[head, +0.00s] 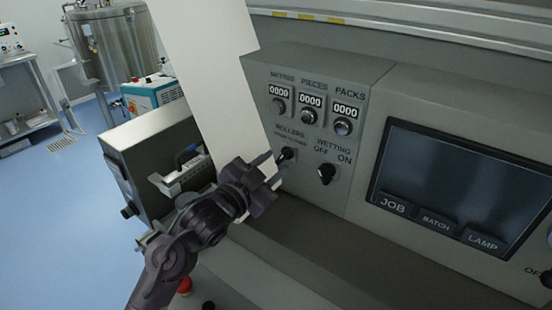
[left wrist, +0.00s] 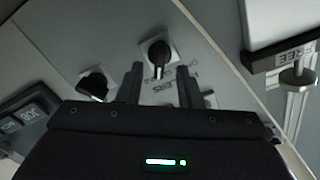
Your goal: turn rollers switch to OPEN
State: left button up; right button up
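The rollers switch (head: 287,154) is a black knob under the ROLLERS label on the grey control panel. It also shows in the left wrist view (left wrist: 158,54) on a pale square plate, its pointer towards the gripper. My left gripper (head: 270,171) is at the panel, just left of and below the switch in the head view. In the left wrist view its two fingers (left wrist: 160,72) are apart, with the knob centred just beyond their tips and nothing held. Contact cannot be told. The small position lettering is partly hidden and unreadable. My right gripper is not in view.
The black wetting switch (head: 326,173) sits close to the right of the rollers switch. Counter knobs (head: 311,117) are above, and a dark screen (head: 460,188) is further right. A white web sheet (head: 215,85) hangs left of the panel. A ledge (head: 330,220) runs below.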

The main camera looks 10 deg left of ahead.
pick_arm(q)
jog(key=shift+x, duration=0.95)
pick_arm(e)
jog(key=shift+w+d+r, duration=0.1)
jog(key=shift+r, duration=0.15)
pick_arm(q)
jog(key=shift+s, duration=0.1)
grip_shut()
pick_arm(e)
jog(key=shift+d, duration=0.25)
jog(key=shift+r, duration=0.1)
